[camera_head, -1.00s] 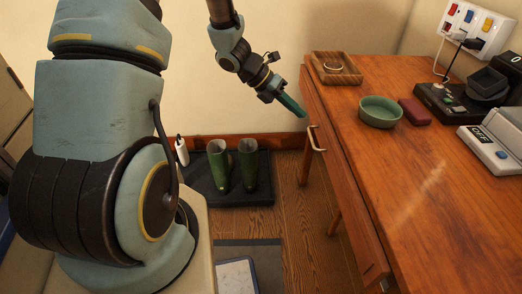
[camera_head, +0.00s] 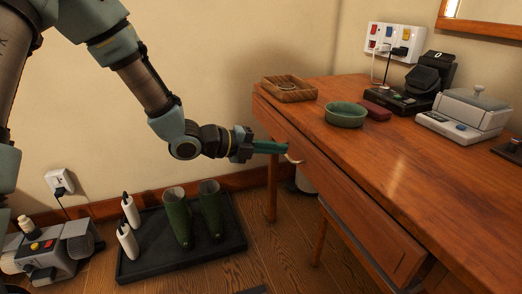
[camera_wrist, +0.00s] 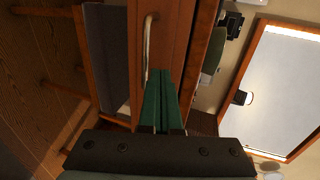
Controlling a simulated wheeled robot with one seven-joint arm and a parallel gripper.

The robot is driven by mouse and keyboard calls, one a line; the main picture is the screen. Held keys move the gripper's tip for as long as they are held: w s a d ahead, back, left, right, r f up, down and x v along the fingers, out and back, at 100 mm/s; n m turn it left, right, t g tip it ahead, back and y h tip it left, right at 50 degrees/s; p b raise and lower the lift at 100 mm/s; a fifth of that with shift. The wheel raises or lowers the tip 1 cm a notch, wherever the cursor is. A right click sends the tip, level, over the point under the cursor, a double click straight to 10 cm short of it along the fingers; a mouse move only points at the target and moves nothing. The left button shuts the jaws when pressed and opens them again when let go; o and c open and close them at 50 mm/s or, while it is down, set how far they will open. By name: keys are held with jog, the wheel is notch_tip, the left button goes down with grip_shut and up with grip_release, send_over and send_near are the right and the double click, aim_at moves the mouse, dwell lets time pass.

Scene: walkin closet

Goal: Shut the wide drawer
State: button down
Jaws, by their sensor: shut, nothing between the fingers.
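The wide drawer (camera_head: 345,200) is in the front of the wooden desk, under the top. Its front seems to stand out a little at its near right end, but I cannot tell how far. A pale curved handle (camera_head: 294,158) is on it; in the wrist view the handle (camera_wrist: 148,45) lies just beyond the fingertips, slightly left. My gripper (camera_head: 284,147) has green fingers, shut and empty, pointing at the drawer front beside the handle. In the wrist view the gripper (camera_wrist: 160,75) overlaps the drawer front; I cannot tell whether it touches.
On the desk top (camera_head: 400,160) are a wooden tray (camera_head: 290,95), a green bowl (camera_head: 346,121), a dark red block (camera_head: 376,111) and grey devices. Green boots (camera_head: 178,220) and white bottles stand on a black mat (camera_head: 180,262). A grey machine (camera_head: 50,255) sits at lower left.

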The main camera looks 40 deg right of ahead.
aim_at(300, 144)
jog(key=shift+x, duration=1.7)
jog(key=d, duration=0.1)
jog(key=s+d, duration=0.1)
jog(key=d, duration=0.2)
jog(key=shift+s+d, duration=0.15)
jog(key=shift+s, duration=0.25)
jog(key=shift+d+r, duration=0.1)
jog(key=shift+d, duration=0.05)
jog(key=shift+r, duration=0.1)
